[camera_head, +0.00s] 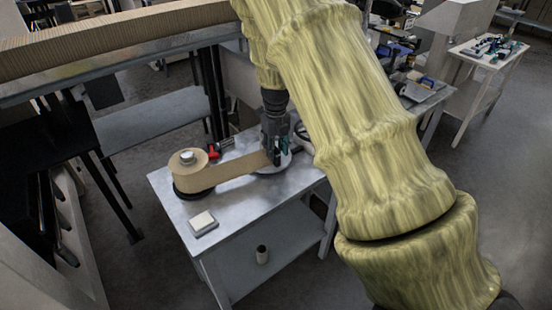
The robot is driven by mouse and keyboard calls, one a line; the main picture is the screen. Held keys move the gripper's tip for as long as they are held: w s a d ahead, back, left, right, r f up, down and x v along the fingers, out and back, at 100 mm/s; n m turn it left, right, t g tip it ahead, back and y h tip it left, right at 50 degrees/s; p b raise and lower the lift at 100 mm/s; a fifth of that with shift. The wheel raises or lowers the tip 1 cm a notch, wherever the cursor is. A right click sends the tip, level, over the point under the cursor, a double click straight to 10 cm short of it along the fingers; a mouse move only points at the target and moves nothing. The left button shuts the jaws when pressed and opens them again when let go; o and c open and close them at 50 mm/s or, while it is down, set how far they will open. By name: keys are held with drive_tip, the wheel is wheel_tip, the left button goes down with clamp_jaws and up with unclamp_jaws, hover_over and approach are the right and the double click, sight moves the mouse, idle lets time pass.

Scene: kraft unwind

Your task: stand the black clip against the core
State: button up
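My gripper (276,155) points down at the right end of a brown kraft strip, over a pale round disc (272,168) on the metal table. It is dark and small here, and I cannot tell whether its fingers are open or shut. I cannot pick out the black clip from the dark gripper parts. The kraft roll (186,176) stands on a black round base at the left of the table, with a pale metal hub (187,157) on top. The strip (235,168) runs from the roll to the disc. A core at the strip's right end is hidden by the gripper.
A red tool (214,152) lies behind the strip. A white block (203,222) sits at the table's front left. A small tube (262,254) stands on the lower shelf. The front right tabletop (255,205) is clear.

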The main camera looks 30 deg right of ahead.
sight(276, 150)
wheel_tip(276, 150, up, 8)
drive_tip(key=shift+f+b, duration=0.1)
drive_tip(key=shift+b, duration=0.75)
drive_tip(key=shift+a, duration=0.1)
